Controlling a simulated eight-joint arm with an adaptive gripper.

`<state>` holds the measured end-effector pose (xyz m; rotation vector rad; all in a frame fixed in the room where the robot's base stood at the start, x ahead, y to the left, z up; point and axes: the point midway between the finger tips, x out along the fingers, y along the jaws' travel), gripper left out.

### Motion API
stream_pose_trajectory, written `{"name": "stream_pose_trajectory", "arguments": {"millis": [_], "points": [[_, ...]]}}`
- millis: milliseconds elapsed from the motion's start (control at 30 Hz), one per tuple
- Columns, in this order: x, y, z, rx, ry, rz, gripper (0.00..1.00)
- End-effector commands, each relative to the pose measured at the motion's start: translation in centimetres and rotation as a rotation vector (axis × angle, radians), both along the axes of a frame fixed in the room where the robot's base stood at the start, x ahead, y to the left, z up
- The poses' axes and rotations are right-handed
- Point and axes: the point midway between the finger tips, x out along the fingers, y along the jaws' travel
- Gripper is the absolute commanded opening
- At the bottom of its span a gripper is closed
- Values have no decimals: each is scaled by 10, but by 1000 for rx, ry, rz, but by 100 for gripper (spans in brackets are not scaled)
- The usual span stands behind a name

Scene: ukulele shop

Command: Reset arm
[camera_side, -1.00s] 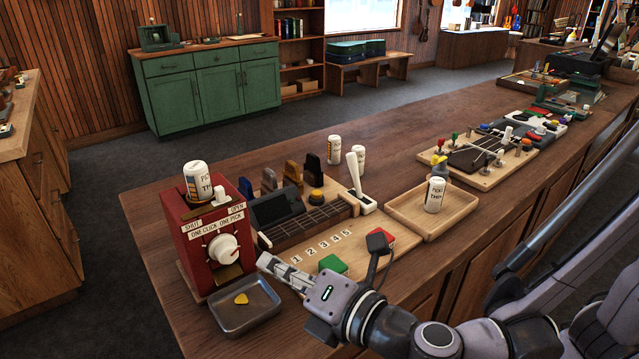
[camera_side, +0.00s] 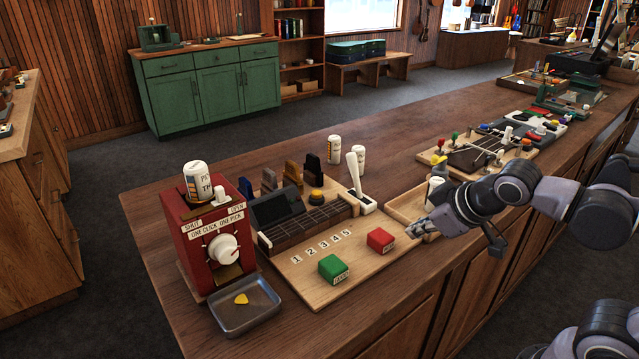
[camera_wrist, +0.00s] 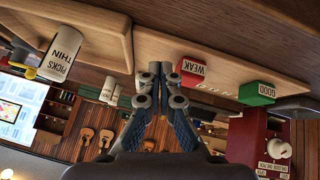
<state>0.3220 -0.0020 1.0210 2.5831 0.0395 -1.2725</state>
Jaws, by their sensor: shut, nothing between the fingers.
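My gripper (camera_side: 418,229) is shut and empty, held above the counter near the wooden tray's (camera_side: 398,207) front left corner. In the wrist view its closed fingers (camera_wrist: 160,72) point up the picture, toward the wooden boards. The red block (camera_side: 380,240) lies on the numbered board just left of my gripper. It reads WEAK in the wrist view (camera_wrist: 187,72). The green block (camera_side: 333,268) lies further left and reads GOOD in the wrist view (camera_wrist: 257,93). A white PICKS THIN canister (camera_wrist: 63,53) stands in the tray, partly hidden by my arm in the side view.
The red pick dispenser (camera_side: 215,235) stands at the left with a canister (camera_side: 197,182) on top. A metal dish (camera_side: 245,304) holding a yellow pick (camera_side: 241,299) sits before it.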

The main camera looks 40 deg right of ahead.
Motion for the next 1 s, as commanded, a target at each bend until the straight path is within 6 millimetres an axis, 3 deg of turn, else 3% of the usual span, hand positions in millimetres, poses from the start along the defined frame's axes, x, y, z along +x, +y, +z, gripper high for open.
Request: {"name": "stream_pose_trajectory", "arguments": {"millis": [100,267,1000], "points": [[-13,-2,-6,136,21,-97,0],[-19,1,-9,218,34,-145,0],[-19,2,-10,221,34,-143,0]]}}
